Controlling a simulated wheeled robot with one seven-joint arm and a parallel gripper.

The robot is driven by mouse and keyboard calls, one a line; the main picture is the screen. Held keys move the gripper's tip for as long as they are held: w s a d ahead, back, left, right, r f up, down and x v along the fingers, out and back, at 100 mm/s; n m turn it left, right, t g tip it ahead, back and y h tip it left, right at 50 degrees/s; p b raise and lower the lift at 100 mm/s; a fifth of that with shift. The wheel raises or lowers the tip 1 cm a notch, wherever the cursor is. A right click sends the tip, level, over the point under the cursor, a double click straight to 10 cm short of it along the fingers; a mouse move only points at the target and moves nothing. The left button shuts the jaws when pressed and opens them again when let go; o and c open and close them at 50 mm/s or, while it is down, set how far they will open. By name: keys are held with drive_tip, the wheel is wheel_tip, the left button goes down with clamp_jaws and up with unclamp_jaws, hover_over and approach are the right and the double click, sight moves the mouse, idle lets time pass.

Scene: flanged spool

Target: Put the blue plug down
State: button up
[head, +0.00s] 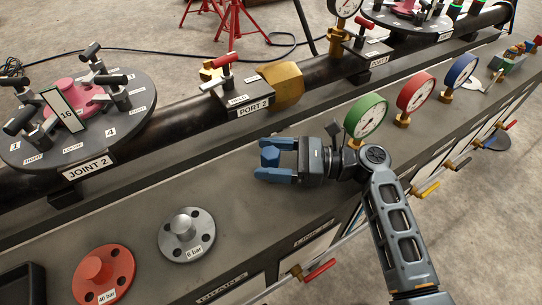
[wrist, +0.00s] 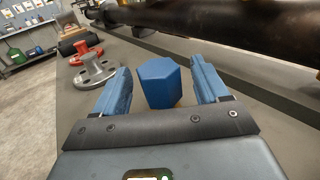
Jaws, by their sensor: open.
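The blue plug (head: 270,156) has a hexagonal blue head. In the wrist view the plug (wrist: 160,82) stands upright between my fingers, with a sliver of brass-yellow showing under its head. My gripper (head: 268,160) is low over the grey bench top, its two blue fingers on either side of the plug. In the wrist view my gripper (wrist: 158,75) is open, with a gap between the plug and each finger. The plug's underside is hidden, but it appears to rest on the bench.
A grey 6 bar flange (head: 187,235) and a red 40 bar flange (head: 104,275) lie to the left on the bench. Green (head: 366,118), red (head: 414,92) and blue (head: 461,70) gauges stand to the right. The black pipe with PORT 2 (head: 253,106) runs behind.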

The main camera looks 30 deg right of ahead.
drive_tip(key=shift+r, duration=0.15)
drive_tip(key=p+v, duration=0.1)
drive_tip(key=v, duration=1.1)
